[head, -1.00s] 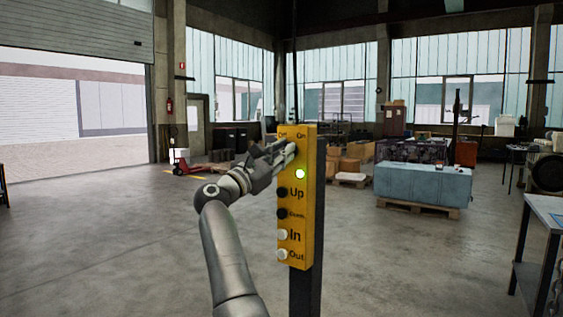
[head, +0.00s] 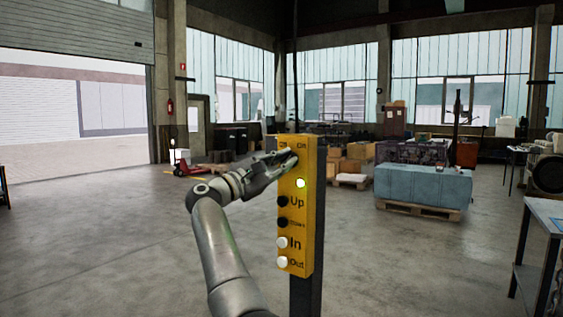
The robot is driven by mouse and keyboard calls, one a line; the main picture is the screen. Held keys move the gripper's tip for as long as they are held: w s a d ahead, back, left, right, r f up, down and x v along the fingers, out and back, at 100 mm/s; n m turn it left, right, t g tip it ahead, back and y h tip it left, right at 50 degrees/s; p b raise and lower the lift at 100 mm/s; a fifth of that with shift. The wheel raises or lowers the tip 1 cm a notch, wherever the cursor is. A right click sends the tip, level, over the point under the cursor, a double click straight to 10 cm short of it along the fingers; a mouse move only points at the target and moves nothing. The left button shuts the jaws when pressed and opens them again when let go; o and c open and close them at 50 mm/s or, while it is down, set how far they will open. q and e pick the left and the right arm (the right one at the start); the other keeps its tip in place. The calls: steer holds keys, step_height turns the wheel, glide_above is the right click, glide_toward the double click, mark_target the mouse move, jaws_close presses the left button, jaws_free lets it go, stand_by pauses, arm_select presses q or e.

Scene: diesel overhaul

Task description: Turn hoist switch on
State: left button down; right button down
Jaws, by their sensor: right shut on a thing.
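I cannot tell the switch's exact angle. My left gripper is not in view.
A blue-grey covered block (head: 424,185) stands on a pallet at the right. A metal table (head: 545,215) is at the right edge. A red pallet jack (head: 187,165) stands at the back left. The floor (head: 100,245) at the left is clear.

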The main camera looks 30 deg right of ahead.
steer(key=shift+d+r, duration=0.1)
steer(key=shift+r, duration=0.35)
steer(key=c, duration=1.5)
jaws_free()
steer(key=shift+w+f, duration=0.1)
steer(key=shift+o, duration=0.3)
steer(key=shift+d+f, duration=0.1)
steer(key=shift+f, duration=0.15)
steer(key=v, duration=1.2)
